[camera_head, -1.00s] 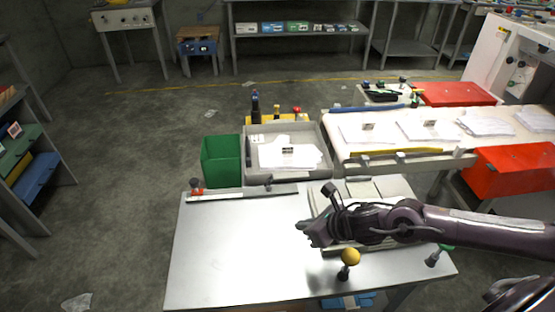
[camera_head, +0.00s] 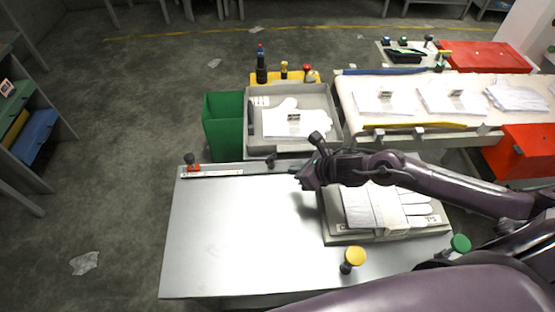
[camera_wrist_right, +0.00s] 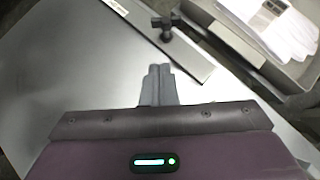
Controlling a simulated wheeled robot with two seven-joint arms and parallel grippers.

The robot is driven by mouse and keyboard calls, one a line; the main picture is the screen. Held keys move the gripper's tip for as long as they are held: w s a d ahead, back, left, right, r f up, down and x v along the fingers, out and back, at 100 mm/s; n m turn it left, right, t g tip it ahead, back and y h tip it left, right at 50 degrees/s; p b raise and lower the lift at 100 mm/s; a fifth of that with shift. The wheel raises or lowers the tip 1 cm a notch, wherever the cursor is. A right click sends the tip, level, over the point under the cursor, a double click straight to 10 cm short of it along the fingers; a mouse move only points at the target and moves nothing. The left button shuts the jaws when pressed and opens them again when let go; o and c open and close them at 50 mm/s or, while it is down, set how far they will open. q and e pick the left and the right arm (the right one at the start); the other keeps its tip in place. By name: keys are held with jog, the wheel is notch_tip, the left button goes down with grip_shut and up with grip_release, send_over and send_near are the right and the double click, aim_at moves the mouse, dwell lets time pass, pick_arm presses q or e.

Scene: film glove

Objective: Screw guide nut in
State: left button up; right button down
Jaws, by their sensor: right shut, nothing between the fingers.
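The guide nut seems to be the small black knob (camera_head: 271,160) at the back edge of the metal table. In the right wrist view a black lobed knob (camera_wrist_right: 165,27) stands near the end of a flat grey bar (camera_wrist_right: 150,45). My right gripper (camera_head: 300,183) is over the table, to the right of and nearer than the knob. Its fingers (camera_wrist_right: 158,70) are shut and empty, with the knob ahead of them and apart. My left gripper is out of view.
The metal table (camera_head: 230,240) is mostly bare. A white glove (camera_head: 385,208) lies on a grey fixture under my right arm. A grey tray (camera_head: 335,100) sits behind.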

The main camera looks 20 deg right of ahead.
aim_at(271, 161)
jog(key=x, duration=0.3)
jog(key=shift+w+a, duration=0.15)
jog(key=shift+w+a+f+p, duration=0.15)
jog(key=shift+w+a+p, duration=0.4)
jog(key=shift+w, duration=0.4)
jog(key=shift+w+a+f+p, duration=0.1)
jog(key=shift+w+a+p, duration=0.4)
jog(key=shift+w, duration=0.4)
jog(key=shift+a, duration=0.1)
